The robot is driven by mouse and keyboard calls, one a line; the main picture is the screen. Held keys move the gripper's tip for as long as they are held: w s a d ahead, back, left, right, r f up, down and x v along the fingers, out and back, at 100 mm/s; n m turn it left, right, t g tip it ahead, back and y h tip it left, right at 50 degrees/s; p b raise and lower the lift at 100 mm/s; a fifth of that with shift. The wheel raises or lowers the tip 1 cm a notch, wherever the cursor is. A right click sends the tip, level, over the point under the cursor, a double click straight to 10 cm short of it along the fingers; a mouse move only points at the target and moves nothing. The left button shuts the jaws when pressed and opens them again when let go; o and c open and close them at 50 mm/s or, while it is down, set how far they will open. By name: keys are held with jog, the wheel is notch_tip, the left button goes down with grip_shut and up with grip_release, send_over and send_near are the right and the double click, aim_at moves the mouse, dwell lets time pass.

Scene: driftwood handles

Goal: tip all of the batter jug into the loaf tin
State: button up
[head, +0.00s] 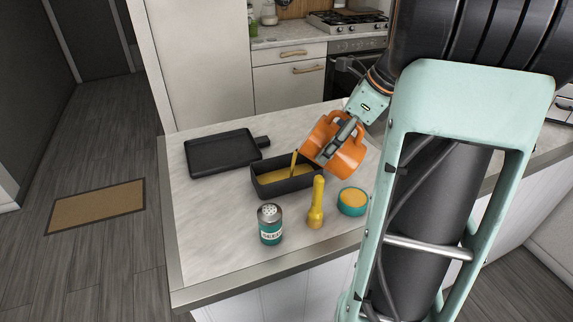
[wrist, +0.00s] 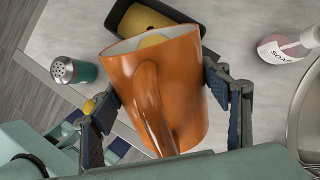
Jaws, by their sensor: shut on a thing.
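My gripper (head: 341,136) is shut on the orange batter jug (head: 348,162), which is tilted to the left over the right end of the dark loaf tin (head: 287,188). Yellow batter covers the tin's inside. In the wrist view the jug (wrist: 150,85) sits between both fingers, handle towards the camera. Some yellow batter (wrist: 153,41) shows inside its mouth. The loaf tin (wrist: 116,14) is partly hidden behind the jug there.
A black tray (head: 220,153) lies behind left of the tin. A teal shaker (head: 270,226), a yellow torch-shaped thing (head: 316,205) and a teal bowl with yellow contents (head: 352,204) stand in front. A soap bottle (wrist: 285,48) shows in the wrist view. The counter's left front is clear.

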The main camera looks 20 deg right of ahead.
aim_at(318, 130)
jog(key=shift+w+a+r+g+h+p, duration=0.2)
jog(key=shift+r+g+h+p, duration=0.15)
jog(key=shift+p, duration=0.3)
jog(key=shift+w+a+r+g+h+p, duration=0.15)
jog(key=shift+r+g+h+p, duration=0.15)
jog(key=shift+p, duration=0.3)
dwell(0.4)
jog(key=shift+w+a+r+g+h+p, duration=0.35)
jog(key=shift+w+a+p, duration=0.1)
jog(key=shift+p, duration=0.2)
jog(key=shift+w+a+r+g+h+p, duration=0.2)
jog(key=shift+w+a+h+p, duration=0.15)
jog(key=shift+p, duration=0.3)
jog(key=shift+w+a+r+g+h+p, duration=0.5)
jog(key=shift+g+p, duration=0.2)
jog(key=shift+p, duration=1.45)
jog(key=shift+w+a+p, duration=0.1)
jog(key=shift+p, duration=0.35)
